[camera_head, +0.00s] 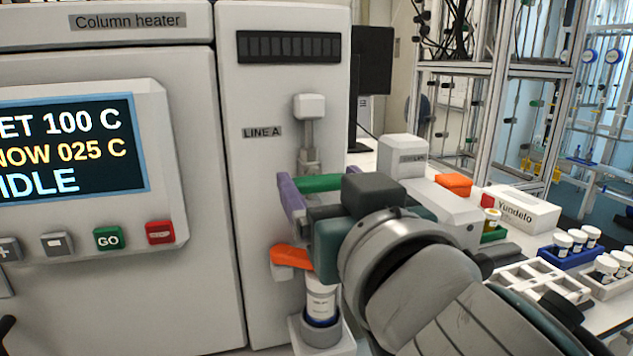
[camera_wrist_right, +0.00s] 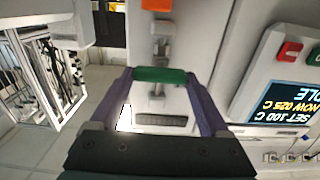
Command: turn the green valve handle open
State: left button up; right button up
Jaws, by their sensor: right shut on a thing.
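The green valve handle (camera_head: 320,183) sits on the LINE A column panel, below a grey stem with a white cap (camera_head: 309,107). It lies roughly level, across the pipe line. My right gripper (camera_head: 308,187) has purple fingers and is shut on the green handle. In the right wrist view the green handle (camera_wrist_right: 160,75) spans between both purple fingertips. In the head view, the gripper body hides the handle's right end. My left gripper is in neither view.
An orange handle (camera_head: 291,257) sits just below my right gripper, above a white-labelled bottle (camera_head: 320,299). The Column heater screen (camera_head: 70,150) reads IDLE. A bench on the right holds a Yundelo box (camera_head: 522,208), vial racks and an orange block (camera_head: 454,184).

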jog(key=c, duration=0.5)
jog(key=shift+n, duration=0.4)
jog(key=n, duration=0.4)
jog(key=shift+a, duration=0.1)
jog(key=n+p, duration=0.1)
jog(key=n, duration=0.3)
jog(key=shift+a+n, duration=0.1)
jog(key=shift+n, duration=0.2)
jog(key=n, duration=0.4)
jog(key=shift+f, duration=0.1)
jog(key=shift+f+n+p, duration=0.1)
jog(key=shift+n+p, duration=0.2)
jog(key=shift+n, duration=1.9)
jog(key=o, duration=1.2)
jog(key=shift+s, duration=0.1)
